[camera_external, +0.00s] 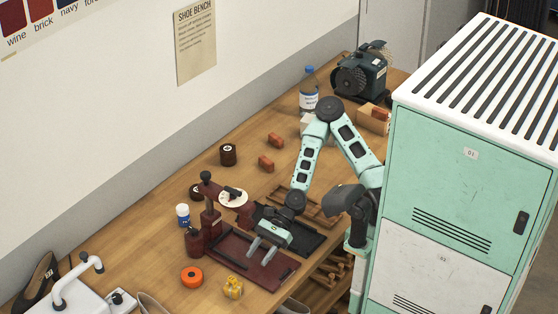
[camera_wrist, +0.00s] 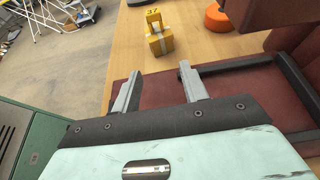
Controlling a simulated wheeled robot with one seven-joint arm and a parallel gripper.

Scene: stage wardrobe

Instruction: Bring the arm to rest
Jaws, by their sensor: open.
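My gripper (camera_external: 262,248) is open and empty, with its two grey fingers apart. It is over the dark red tray (camera_external: 232,255) at the front of the wooden bench. In the wrist view, the fingers of my gripper (camera_wrist: 160,88) point toward the bench's front edge, with the dark red tray (camera_wrist: 245,92) to the right and below. My arm (camera_external: 308,160) is bent, rising from the gripper to an elbow and back down beside the mint locker.
A yellow tagged block (camera_external: 233,288), also in the wrist view (camera_wrist: 160,43), and an orange round tin (camera_external: 192,277) stand near the tray. A water bottle (camera_external: 308,90) and grinder (camera_external: 362,75) stand behind. The mint locker (camera_external: 470,170) is close right.

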